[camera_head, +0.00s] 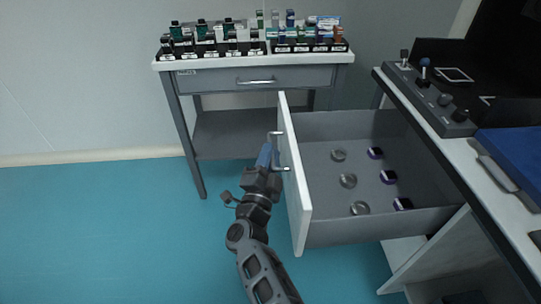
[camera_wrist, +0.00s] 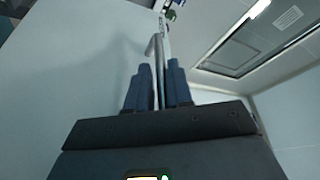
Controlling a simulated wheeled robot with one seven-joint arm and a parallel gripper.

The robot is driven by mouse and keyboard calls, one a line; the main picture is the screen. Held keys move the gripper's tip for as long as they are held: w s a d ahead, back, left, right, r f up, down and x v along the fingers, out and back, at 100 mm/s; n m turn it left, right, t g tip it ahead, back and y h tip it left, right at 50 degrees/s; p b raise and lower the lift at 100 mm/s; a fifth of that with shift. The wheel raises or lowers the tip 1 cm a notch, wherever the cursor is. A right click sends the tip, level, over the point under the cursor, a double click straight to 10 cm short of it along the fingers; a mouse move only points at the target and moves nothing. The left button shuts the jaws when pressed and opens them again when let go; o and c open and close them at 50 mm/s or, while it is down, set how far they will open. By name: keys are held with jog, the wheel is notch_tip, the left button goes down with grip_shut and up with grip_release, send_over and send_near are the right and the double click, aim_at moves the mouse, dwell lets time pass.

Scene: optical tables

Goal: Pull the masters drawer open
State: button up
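A pulled-out drawer (camera_head: 296,185) with a pale front stands far out of the workbench on the right. Its grey inside holds three round metal pieces (camera_head: 348,181) and three dark purple-banded pieces (camera_head: 388,177). No readable name on its front shows in the head view. The bar handle (camera_head: 281,168) is on the outer side of the front. My gripper (camera_head: 265,156) is at this handle, its blue fingers hiding part of the bar. In the wrist view the handle bar (camera_wrist: 160,72) runs between my two close fingers, and the gripper appears shut on it.
The workbench top (camera_head: 450,150) on the right carries a knobbed dark panel (camera_head: 436,98) and a blue board. The blue floor on the left is clear.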

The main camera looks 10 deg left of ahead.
jog(key=shift+o, duration=1.4)
jog(key=p+v, duration=0.1)
jog(key=v, duration=0.6)
jog(key=shift+s, duration=0.4)
jog(key=shift+f, duration=0.1)
